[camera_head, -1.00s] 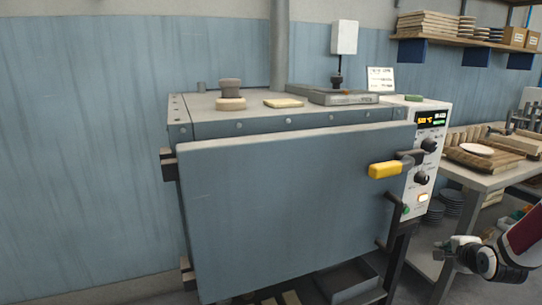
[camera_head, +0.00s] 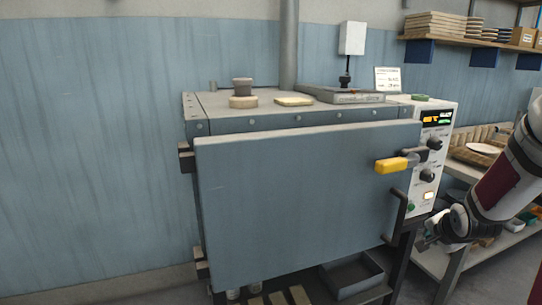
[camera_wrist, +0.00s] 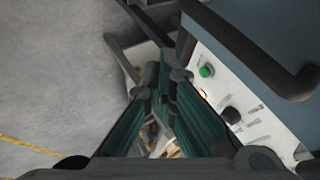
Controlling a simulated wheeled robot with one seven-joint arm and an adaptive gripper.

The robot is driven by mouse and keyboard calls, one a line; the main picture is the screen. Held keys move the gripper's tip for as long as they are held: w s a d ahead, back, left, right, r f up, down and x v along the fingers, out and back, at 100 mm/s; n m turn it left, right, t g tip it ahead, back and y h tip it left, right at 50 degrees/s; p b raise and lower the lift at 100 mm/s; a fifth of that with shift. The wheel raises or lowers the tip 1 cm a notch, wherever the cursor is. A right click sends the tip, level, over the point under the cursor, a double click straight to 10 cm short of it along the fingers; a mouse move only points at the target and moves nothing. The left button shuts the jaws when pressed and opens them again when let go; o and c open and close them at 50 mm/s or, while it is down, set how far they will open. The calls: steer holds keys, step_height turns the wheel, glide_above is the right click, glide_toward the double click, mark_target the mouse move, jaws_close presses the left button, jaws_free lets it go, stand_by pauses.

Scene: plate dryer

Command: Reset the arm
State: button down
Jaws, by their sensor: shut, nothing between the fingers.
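My gripper (camera_head: 428,243) hangs at the lower right in the head view, to the right of the dryer's lower right side and in front of the side table. The wrist view shows its two fingers (camera_wrist: 163,82) shut together, with nothing between them. My arm comes in from the right edge. The plate dryer's grey door (camera_head: 305,205) looks slightly ajar from the body. Its yellow handle (camera_head: 391,165) is on the right, apart from my gripper.
The control panel (camera_head: 428,165) with knobs and a green button (camera_wrist: 206,71) is close beside my gripper. A dark bar (camera_wrist: 250,50) crosses the wrist view near the fingers. A table (camera_head: 462,262) with racks stands at right.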

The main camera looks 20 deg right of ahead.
steer(key=s+a+r+n+g, duration=0.1)
steer(key=s+a+r+n, duration=0.25)
steer(key=a, duration=0.35)
steer(key=s+a+r+n+g+y, duration=0.1)
steer(key=s+a+r+n, duration=0.1)
steer(key=a+r, duration=0.35)
steer(key=s+a+r+n+g, duration=0.1)
steer(key=s+a+r+n, duration=0.15)
steer(key=a, duration=0.55)
steer(key=s+a+r+n+g+y, duration=0.1)
steer(key=s+a+n+g+y, duration=0.1)
steer(key=s+a+n, duration=0.5)
steer(key=s+a+r+n+g+y, duration=0.1)
steer(key=s+a+r+n+y, duration=0.1)
steer(key=s+a, duration=0.95)
step_height(320, 180, up, 18)
steer(key=s+d+t+p, duration=0.1)
steer(key=t+p, duration=0.2)
steer(key=p, duration=1.4)
steer(key=shift+s+d, duration=0.25)
steer(key=shift+d, duration=0.1)
steer(key=shift+r, duration=0.1)
